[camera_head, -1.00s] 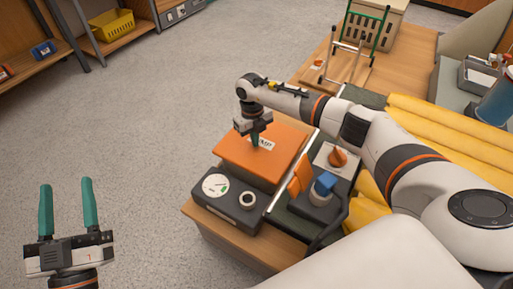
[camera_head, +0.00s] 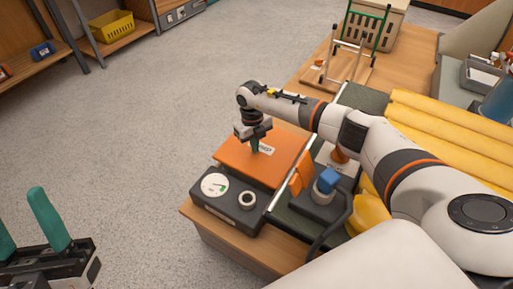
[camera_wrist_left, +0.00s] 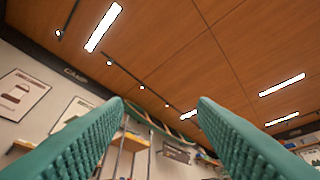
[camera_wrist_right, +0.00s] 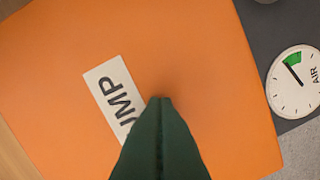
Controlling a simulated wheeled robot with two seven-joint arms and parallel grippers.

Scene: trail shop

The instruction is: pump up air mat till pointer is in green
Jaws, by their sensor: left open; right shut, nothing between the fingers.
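The orange pump pad (camera_head: 285,150), labelled PUMP, sits on the bench and also fills much of the right wrist view (camera_wrist_right: 200,50). My right gripper (camera_head: 255,147) is shut and empty, pointing down with its fingertips at the pad beside the label; whether they press it is hard to tell. The round white air gauge (camera_head: 214,186) is on a dark box in front of the pad. In the right wrist view, the gauge (camera_wrist_right: 296,90) has its dark pointer at or close to the green sector's edge. My left gripper (camera_wrist_left: 160,110) is open and empty, partly cut off at the head view's lower left.
Open floor lies left of the bench.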

